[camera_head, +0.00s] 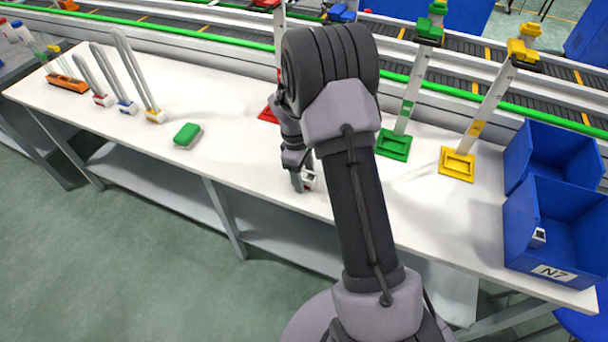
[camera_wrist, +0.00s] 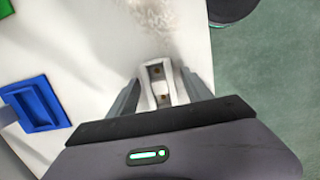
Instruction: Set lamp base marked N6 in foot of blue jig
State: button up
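A small white lamp base (camera_wrist: 157,85) with two brown spots lies between the fingertips of my gripper (camera_wrist: 160,82) in the wrist view. Its marking cannot be read. Whether the fingers press on it cannot be told. In the head view my gripper (camera_head: 304,184) points down close to the front of the white table, with the white base (camera_head: 310,180) at its tips. The blue jig's foot (camera_wrist: 37,103), a flat blue frame with a recess, shows left of the gripper in the wrist view. In the head view my arm hides that foot; a blue jig head (camera_head: 342,12) shows behind.
A green jig foot (camera_head: 393,145) and a yellow one (camera_head: 457,163) stand right of my arm, a red one (camera_head: 268,114) left. Blue bins, one marked N7 (camera_head: 553,272), stand at the right end. A green block (camera_head: 187,134) and glass tubes (camera_head: 135,75) are on the left.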

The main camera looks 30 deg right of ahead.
jog(key=s+a+r+m+t+p, duration=0.1)
jog(key=a+r+m+p, duration=0.15)
jog(key=r, duration=0.95)
jog(key=s+a+r+m+t+p, duration=0.1)
jog(key=a+r+p, duration=0.25)
jog(key=r, duration=0.75)
jog(key=s+a+r+m+t+y, duration=0.1)
jog(key=s+a+r+m, duration=0.1)
jog(key=s, duration=0.5)
jog(key=s+a+r+m+t+y, duration=0.1)
jog(key=s+a+r+m+t, duration=0.1)
jog(key=s+a+r, duration=0.3)
jog(key=s+a+r+m+t+y, duration=0.1)
jog(key=s+a+r+m+t, duration=0.1)
jog(key=s, duration=0.7)
jog(key=a+r+m, duration=0.1)
jog(key=a+m, duration=0.1)
jog(key=a, duration=0.1)
jog(key=shift+r+b, duration=0.15)
jog(key=shift+b, duration=0.15)
jog(key=shift+s+m, duration=0.1)
jog(key=shift+m, duration=0.15)
